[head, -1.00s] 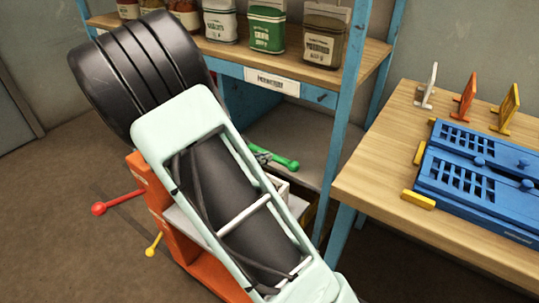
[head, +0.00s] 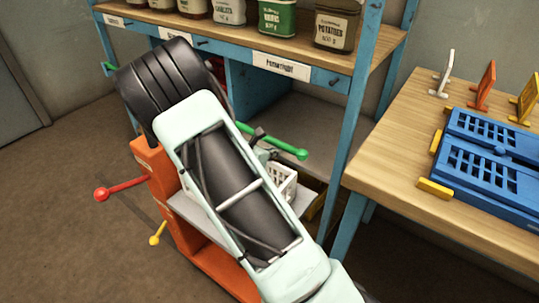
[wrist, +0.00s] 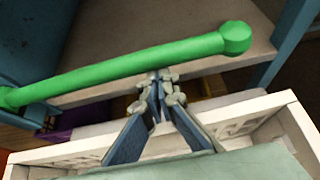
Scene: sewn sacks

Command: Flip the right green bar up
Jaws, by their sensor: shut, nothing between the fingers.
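The right green bar (head: 278,141) runs out in front of the right bay of the blue shelf in the head view, sloping down to a round knob at its right end. In the wrist view the green bar (wrist: 130,66) crosses the picture, its knob at upper right. My gripper (wrist: 158,76) is shut and empty; its fingertips appear just below the middle of the bar in the wrist view. I cannot tell if they touch it. In the head view my arm hides most of the gripper and the bar's left end.
A white crate (wrist: 295,125) lies around and below my gripper. A red-knobbed lever (head: 120,188) and a yellow-knobbed lever (head: 157,233) stick out at left. A wooden table (head: 385,185) with blue panels (head: 480,175) stands at right. Jars line the shelf top.

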